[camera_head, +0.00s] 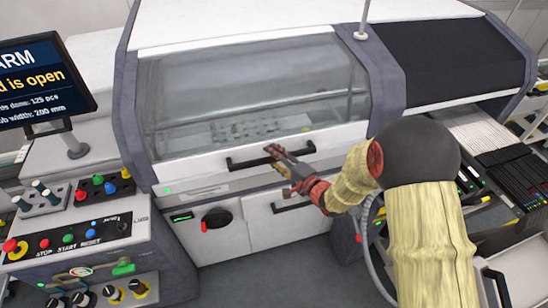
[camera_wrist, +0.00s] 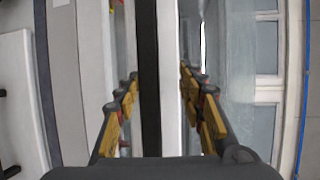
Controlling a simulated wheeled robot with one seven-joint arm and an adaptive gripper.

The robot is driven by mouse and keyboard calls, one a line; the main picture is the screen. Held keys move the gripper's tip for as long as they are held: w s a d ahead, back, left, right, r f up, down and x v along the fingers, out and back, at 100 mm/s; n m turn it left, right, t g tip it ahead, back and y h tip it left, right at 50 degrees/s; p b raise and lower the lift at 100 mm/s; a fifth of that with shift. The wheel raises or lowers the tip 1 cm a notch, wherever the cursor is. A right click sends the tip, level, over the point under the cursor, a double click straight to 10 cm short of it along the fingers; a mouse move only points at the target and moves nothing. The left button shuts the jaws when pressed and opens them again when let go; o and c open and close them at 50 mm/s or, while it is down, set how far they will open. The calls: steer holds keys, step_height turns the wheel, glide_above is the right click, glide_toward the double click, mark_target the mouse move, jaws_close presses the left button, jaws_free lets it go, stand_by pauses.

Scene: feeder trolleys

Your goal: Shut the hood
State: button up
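The hood (camera_head: 335,138) of the machine has a large clear window (camera_head: 250,90) and a white lower rim. It looks low over the front, but how far it stands open is hard to tell. A screen (camera_head: 45,78) reads partly "is open". A black bar handle (camera_head: 240,162) runs along the hood's front rim. My gripper (camera_head: 277,158) is in front of the middle of this handle and hides part of it. In the wrist view my gripper (camera_wrist: 158,80) has its fingers apart, on either side of a dark bar (camera_wrist: 149,60), apparently the handle, and a white strip. Contact cannot be told.
A lower cabinet door (camera_head: 290,220) has a second black handle, just below my gripper. A red-tipped rotary switch (camera_head: 216,218) is on the front panel. A button panel (camera_head: 75,235) stands at the left. Feeder reels and strips (camera_head: 490,145) are at the right, beyond my arm.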

steer(key=v, duration=1.2)
stand_by(0.5)
